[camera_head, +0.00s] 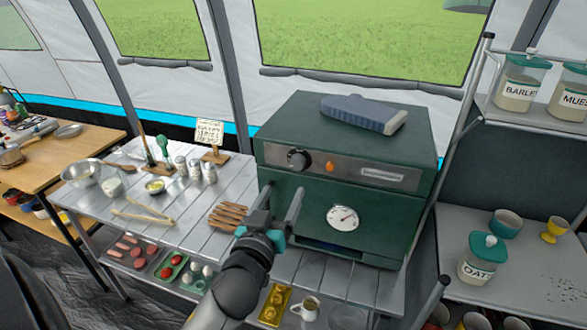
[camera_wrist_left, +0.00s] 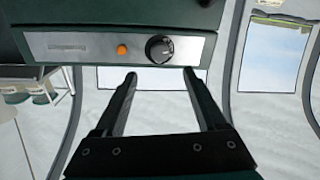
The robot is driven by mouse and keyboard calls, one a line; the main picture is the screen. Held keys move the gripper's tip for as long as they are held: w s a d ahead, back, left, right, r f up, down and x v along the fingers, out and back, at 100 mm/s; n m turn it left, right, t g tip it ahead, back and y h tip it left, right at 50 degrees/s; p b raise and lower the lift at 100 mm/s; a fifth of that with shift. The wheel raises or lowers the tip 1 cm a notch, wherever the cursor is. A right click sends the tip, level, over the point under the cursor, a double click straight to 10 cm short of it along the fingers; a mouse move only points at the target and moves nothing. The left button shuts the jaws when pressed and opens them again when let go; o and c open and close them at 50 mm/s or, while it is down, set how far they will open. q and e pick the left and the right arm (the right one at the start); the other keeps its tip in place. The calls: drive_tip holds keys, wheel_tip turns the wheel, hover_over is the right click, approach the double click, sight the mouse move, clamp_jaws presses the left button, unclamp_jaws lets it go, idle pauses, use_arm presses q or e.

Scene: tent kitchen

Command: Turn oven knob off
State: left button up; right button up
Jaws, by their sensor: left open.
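The green oven (camera_head: 340,130) stands on the slatted table, with a grey control strip along its upper front. The black round oven knob (camera_head: 298,160) is at the left end of that strip, beside an orange light (camera_head: 330,167). My left gripper (camera_head: 284,188) is open and empty in front of the oven, its fingers pointing up toward the knob from a little below. In the left wrist view, turned upside down, the knob (camera_wrist_left: 160,49) lies just beyond and between the fingertips (camera_wrist_left: 160,73), not visibly touched. The knob's setting is too small to tell. My right gripper is out of view.
A round dial (camera_head: 342,217) is on the oven front, and a blue-grey case (camera_head: 362,114) lies on top. A wooden rack (camera_head: 229,215) sits left of my gripper on the slatted table (camera_head: 190,210). Shelves with jars (camera_head: 518,85) stand to the right.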

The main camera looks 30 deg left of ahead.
sight(296, 166)
use_arm(q)
drive_tip(key=x, duration=0.9)
drive_tip(key=shift+w+p, duration=0.15)
drive_tip(key=shift+p, duration=0.15)
drive_tip(key=shift+c, duration=0.3)
clamp_jaws()
